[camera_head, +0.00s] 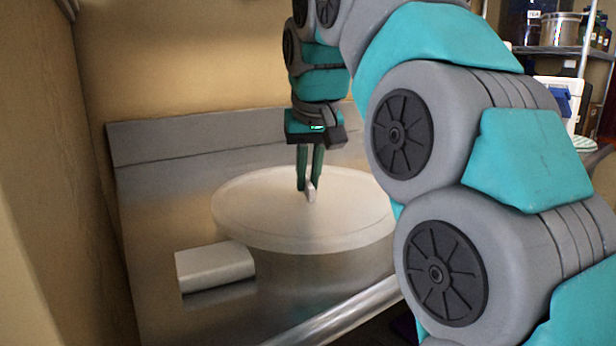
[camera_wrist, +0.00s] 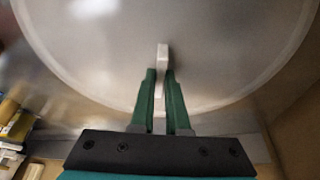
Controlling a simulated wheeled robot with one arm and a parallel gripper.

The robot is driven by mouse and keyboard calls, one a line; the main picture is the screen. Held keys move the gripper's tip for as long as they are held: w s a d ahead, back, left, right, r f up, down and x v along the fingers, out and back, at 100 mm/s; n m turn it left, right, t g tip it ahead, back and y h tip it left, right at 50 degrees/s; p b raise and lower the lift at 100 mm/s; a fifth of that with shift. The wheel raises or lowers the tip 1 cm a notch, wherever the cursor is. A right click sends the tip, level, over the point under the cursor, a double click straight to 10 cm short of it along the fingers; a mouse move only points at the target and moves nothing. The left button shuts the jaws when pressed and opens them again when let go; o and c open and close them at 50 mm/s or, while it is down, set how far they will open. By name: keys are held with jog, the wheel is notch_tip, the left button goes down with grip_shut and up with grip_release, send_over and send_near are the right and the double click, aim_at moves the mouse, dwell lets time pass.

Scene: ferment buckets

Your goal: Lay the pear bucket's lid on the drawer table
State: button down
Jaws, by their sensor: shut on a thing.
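A large round whitish lid (camera_head: 255,215) with a small upright grip at its middle is over the steel table (camera_head: 160,225) in the head view. It looks roughly level. My gripper (camera_head: 308,190) points down, with its green fingers shut on the lid's grip. The wrist view shows the fingers (camera_wrist: 160,75) on either side of the pale grip, and the lid (camera_wrist: 95,60) fills most of that picture. A pale area shows under the lid's front edge; I cannot tell whether it is a reflection or a body below, nor whether the lid touches anything. No pear mark is visible.
A white block-shaped item (camera_head: 215,262) sits on the steel top left of the lid, close to its edge. A steel backsplash (camera_head: 180,137) and a tan wall stand behind. A shelf (camera_head: 560,50) with pots and bottles is at the far right. A metal rail (camera_head: 335,320) runs in front.

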jog(key=shift+f, duration=0.4)
jog(key=shift+f+b, duration=0.1)
jog(key=shift+b, duration=0.2)
jog(key=c, duration=0.9)
grip_release()
